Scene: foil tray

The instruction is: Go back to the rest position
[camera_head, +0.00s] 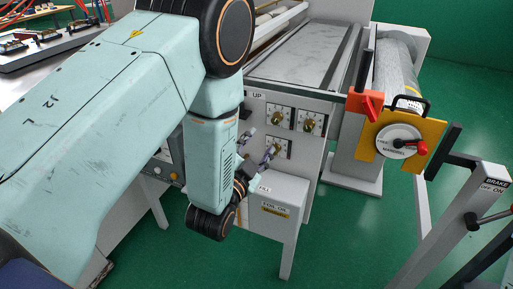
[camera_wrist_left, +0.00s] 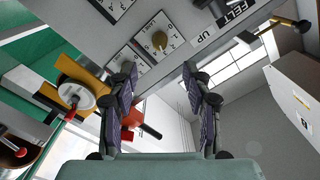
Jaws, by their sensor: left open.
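My left arm comes in from the left of the head view and hangs down over the front of a grey machine. Dials (camera_wrist_left: 160,40) and a "FELT UP" label (camera_wrist_left: 222,24) lie beyond the fingertips. Whether the fingers touch the panel I cannot tell. My right gripper is not in view.
A grey box (camera_head: 275,205) juts from the panel just right of the wrist. A yellow plate (camera_head: 424,137) with a red-knobbed crank sits at the roller's end. A brake lever stand (camera_head: 480,205) is at the right. Green floor (camera_head: 350,235) is open between them.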

